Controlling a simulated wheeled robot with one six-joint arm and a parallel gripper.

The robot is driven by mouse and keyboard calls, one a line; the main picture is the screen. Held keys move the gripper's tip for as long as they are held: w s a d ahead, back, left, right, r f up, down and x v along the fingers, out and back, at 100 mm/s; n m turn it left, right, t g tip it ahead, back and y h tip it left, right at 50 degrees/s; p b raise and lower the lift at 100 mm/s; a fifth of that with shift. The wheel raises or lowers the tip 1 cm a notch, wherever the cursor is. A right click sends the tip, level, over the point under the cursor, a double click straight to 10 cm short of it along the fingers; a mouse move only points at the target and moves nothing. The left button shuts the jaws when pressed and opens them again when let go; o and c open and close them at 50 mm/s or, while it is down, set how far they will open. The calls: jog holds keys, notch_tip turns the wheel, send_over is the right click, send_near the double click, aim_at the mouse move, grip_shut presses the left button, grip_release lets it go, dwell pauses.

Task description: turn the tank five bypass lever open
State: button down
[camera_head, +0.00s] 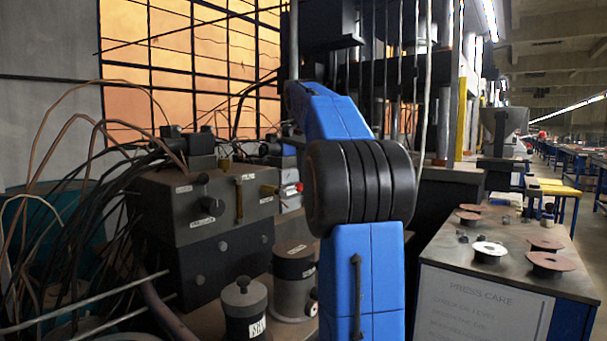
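A grey metal valve block (165,207) stands at the left on a dark base, with small white labels too small to read. On its front are a dark round knob (211,207) and an upright brass-coloured lever (239,200). My gripper is not visible.
A dark lidded pot (245,312) and a grey canister (294,283) stand in front of the block. Loose cables (75,235) crowd the left. An aisle recedes at far right.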

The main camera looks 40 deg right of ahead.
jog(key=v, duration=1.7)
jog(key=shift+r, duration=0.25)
